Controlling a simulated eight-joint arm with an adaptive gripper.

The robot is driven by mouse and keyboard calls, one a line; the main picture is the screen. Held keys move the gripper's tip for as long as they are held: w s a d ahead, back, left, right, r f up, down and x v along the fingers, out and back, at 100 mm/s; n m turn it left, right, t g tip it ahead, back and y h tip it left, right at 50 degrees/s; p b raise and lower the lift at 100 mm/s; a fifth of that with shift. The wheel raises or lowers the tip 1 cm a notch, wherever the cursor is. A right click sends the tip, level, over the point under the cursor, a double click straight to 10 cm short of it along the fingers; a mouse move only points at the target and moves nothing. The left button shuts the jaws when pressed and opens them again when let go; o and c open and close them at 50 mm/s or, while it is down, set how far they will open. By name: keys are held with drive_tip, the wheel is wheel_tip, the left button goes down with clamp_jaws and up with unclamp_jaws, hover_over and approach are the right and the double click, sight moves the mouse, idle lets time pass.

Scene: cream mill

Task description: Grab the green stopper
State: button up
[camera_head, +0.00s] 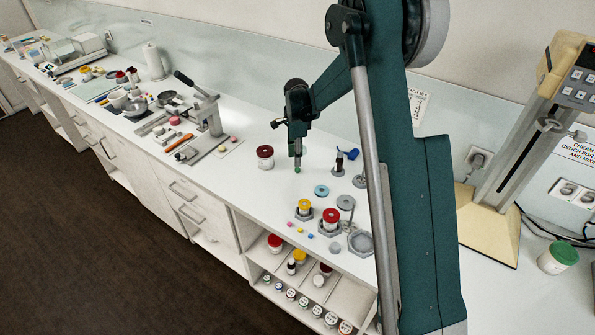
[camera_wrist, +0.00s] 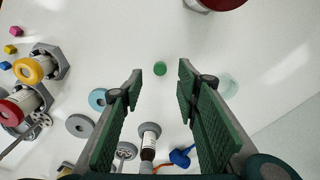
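The green stopper (camera_wrist: 160,68) is a small round green piece on the white bench. In the wrist view it shows in the gap between my fingertips and beyond them, with nothing touching it. In the head view a small bright green spot (camera_head: 297,170), apparently the stopper, shows right under the fingers. My gripper (camera_wrist: 160,80) is open and empty, its green ridged pads apart on either side of the stopper. It points down over the bench in the head view (camera_head: 297,152). The exact height of the fingertips above the stopper is hard to tell.
A red-lidded jar (camera_head: 265,157) stands left of my gripper. A brown bottle (camera_wrist: 148,148) and a blue item (camera_wrist: 182,156) lie nearer the wrist. Grey-blue discs (camera_head: 321,191) and jars in hexagonal holders (camera_head: 304,210) stand nearby. Bench around the stopper is clear.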

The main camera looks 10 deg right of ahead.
sight(298, 168)
drive_tip(key=shift+f, duration=0.35)
drive_tip(key=shift+d+f, duration=0.2)
drive_tip(key=shift+f, duration=2.4)
drive_tip(key=c, duration=0.7)
